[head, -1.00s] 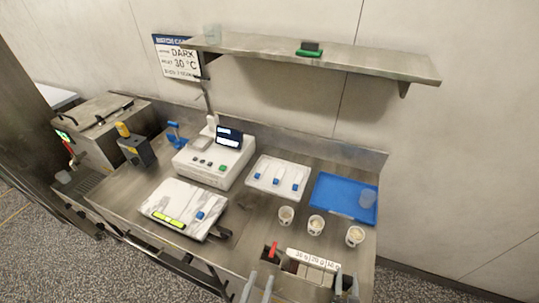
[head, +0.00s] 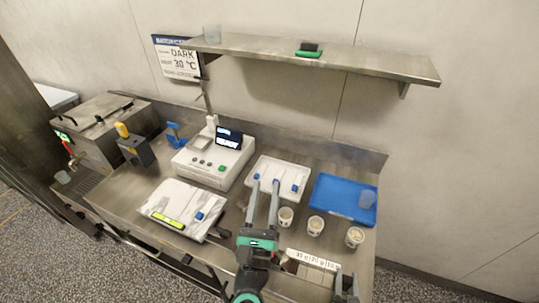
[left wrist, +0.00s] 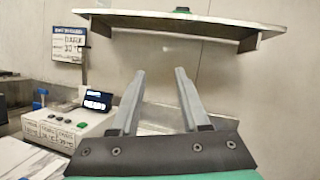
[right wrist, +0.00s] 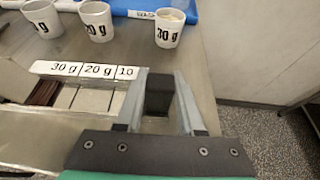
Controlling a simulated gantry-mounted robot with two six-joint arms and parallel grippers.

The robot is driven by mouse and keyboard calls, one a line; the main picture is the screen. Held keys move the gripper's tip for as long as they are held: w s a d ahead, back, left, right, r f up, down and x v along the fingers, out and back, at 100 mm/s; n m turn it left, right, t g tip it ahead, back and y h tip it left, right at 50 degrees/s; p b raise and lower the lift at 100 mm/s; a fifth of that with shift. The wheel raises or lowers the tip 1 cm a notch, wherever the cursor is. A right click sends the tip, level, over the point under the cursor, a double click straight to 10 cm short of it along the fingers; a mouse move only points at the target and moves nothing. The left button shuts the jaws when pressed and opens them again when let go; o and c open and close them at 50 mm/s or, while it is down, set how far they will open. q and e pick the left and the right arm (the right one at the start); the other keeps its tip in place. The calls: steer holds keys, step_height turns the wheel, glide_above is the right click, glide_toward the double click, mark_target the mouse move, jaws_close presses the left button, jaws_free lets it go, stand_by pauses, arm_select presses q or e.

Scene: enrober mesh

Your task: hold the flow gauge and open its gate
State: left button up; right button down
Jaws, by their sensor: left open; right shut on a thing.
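My left gripper (head: 266,182) is open and empty, reaching over the bench with its fingertips near the front left of a white tray (head: 298,193) of blue-ended pieces. In the left wrist view the left gripper (left wrist: 158,75) has a clear gap between its fingers. My right gripper (right wrist: 160,78) is shut on a dark block (right wrist: 158,97) beside the label strip at the bench's front edge. In the head view the right gripper (head: 346,286) shows only partly, at the bottom. I cannot tell whether the dark block is the flow gauge, and no gate is distinguishable.
A white machine with a dark display (head: 228,138) and a flat white unit (head: 180,208) stand left. Several labelled cups (head: 316,224) and a blue tray (head: 335,188) stand right. A shelf (head: 320,62) overhangs the back. A grey box (head: 137,152) with a yellow knob stands further left.

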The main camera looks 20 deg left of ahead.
arm_select(q)
steer(key=w+r+m+t, duration=0.1)
steer(key=w+r, duration=0.3)
steer(key=r, duration=0.4)
steer(key=shift+a+m+h, duration=0.3)
steer(key=shift+m, duration=0.3)
steer(key=shift+w, duration=0.1)
steer(key=m+g+h, duration=0.2)
steer(key=g+h, duration=0.2)
steer(key=g, duration=0.1)
glide_toward(281, 257)
steer(key=s+a+r, duration=0.2)
steer(key=s+r, duration=0.1)
steer(key=w, duration=1.2)
steer(key=shift+a+f, duration=0.1)
steer(key=shift+a, duration=0.1)
jaws_close()
